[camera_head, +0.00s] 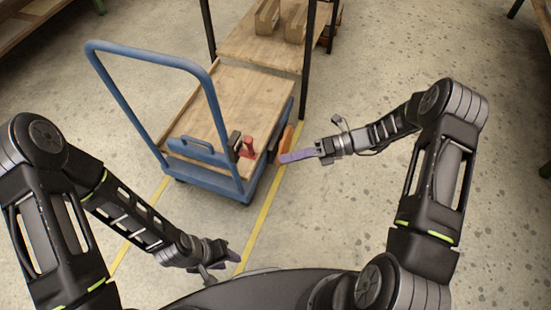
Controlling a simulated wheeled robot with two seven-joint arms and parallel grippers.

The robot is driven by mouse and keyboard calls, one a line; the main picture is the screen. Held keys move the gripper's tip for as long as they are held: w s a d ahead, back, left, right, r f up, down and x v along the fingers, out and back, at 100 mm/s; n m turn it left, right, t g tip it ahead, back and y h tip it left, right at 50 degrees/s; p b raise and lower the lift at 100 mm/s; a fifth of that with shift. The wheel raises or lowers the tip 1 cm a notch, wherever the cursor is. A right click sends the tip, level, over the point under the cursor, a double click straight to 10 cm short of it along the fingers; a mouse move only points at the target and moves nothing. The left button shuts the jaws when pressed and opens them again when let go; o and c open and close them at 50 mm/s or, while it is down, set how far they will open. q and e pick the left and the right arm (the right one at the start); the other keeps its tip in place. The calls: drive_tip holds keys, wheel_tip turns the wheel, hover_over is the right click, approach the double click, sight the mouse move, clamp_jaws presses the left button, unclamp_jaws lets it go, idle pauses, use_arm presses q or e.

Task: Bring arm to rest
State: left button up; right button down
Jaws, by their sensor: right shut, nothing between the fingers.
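My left gripper (232,252) is low at the bottom middle, over the floor in front of the cart, with purple fingers partly hidden by its own body. I cannot tell if it is open or shut. My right gripper (284,158) has purple fingers and is shut with nothing in it. It points left and sits just right of the cart's front right corner. My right arm reaches out from the right side of the view.
A blue cart (225,184) with a wooden deck (245,95) and tall handle stands ahead. A red item (247,147) and a black item (234,142) are at its near edge. A shelf (262,50) with boxes (267,17) is behind. Floor (370,225) at right is clear.

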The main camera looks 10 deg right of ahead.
drive_tip(key=shift+d, duration=0.2)
idle(0.5)
drive_tip(key=s+d+f+n+g+h+p, duration=0.2)
drive_tip(key=s+f+n+h, duration=0.7)
drive_tip(key=f+n, duration=0.45)
drive_tip(key=s+a+r+n+t+h+p, duration=0.1)
drive_tip(key=s+a+r+n+p, duration=0.8)
drive_tip(key=n, duration=0.7)
drive_tip(key=s+a+r, duration=0.1)
drive_tip(key=s, duration=0.2)
drive_tip(key=shift+r+h, duration=0.4)
